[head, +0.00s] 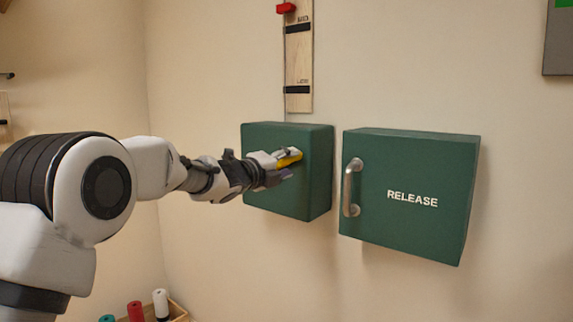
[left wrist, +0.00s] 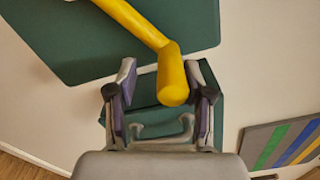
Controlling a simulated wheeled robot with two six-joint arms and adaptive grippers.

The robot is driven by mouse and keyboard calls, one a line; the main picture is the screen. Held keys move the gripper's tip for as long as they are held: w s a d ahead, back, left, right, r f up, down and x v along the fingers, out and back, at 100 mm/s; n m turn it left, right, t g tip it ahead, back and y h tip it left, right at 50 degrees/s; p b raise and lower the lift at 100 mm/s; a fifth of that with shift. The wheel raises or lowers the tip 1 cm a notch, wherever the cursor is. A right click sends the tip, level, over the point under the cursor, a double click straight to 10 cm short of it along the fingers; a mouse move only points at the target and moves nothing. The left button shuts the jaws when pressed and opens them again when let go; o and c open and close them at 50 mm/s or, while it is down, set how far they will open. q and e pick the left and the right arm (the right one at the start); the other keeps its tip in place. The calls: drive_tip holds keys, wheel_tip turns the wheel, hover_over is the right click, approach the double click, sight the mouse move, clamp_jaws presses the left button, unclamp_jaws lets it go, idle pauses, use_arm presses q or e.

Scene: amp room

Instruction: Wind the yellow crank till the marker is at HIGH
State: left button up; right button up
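The yellow crank (left wrist: 135,20) is on the front of the left green box (head: 268,140). In the head view it is mostly hidden by my left gripper (head: 292,163). In the left wrist view the crank's knob (left wrist: 173,82) stands between the two fingers of my left gripper (left wrist: 164,92). The fingers are apart, with a clear gap on the knob's left; the right finger is close to it, and touching cannot be told. A red marker (head: 286,8) is near the top of the picture, beside a wooden scale board (head: 298,58), above its upper black band. The board's lettering is too small to read surely. My right gripper is out of view.
A second green box marked RELEASE (head: 410,225), with a metal handle (head: 352,188), is just right of the crank box. Several colored cylinders (head: 135,311) stand in a wooden tray at the lower left.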

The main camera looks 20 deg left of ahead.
use_arm(q)
drive_tip(key=shift+s, duration=0.1)
drive_tip(key=v, duration=1.1)
drive_tip(key=shift+s+a, duration=0.2)
drive_tip(key=shift+s, duration=0.15)
